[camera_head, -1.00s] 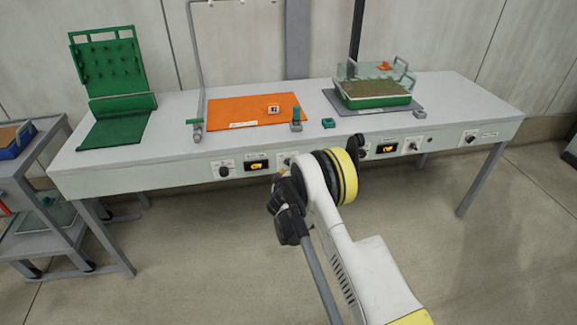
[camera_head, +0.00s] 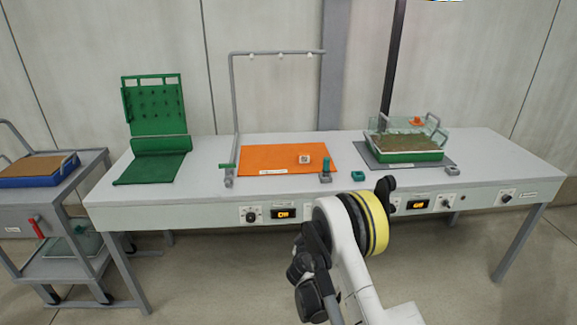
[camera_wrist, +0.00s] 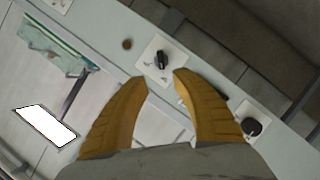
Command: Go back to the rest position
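In the wrist view my gripper (camera_wrist: 158,86) shows two yellow fingers set wide apart, with nothing between them. A black knob on a white plate (camera_wrist: 160,58) of a pale panel is just beyond the fingertips, apart from them. In the head view my arm rises in front of the bench (camera_head: 225,197), with its black and yellow joint before the front panel. My gripper cannot be made out there.
On the bench are a green mat and pegboard (camera_head: 155,110), an orange mat (camera_head: 275,159) under a pipe frame (camera_head: 233,100), and a green soil tray (camera_head: 405,156). A cart (camera_head: 85,165) with a blue tray (camera_head: 38,178) stands left. Floor shows below the bench.

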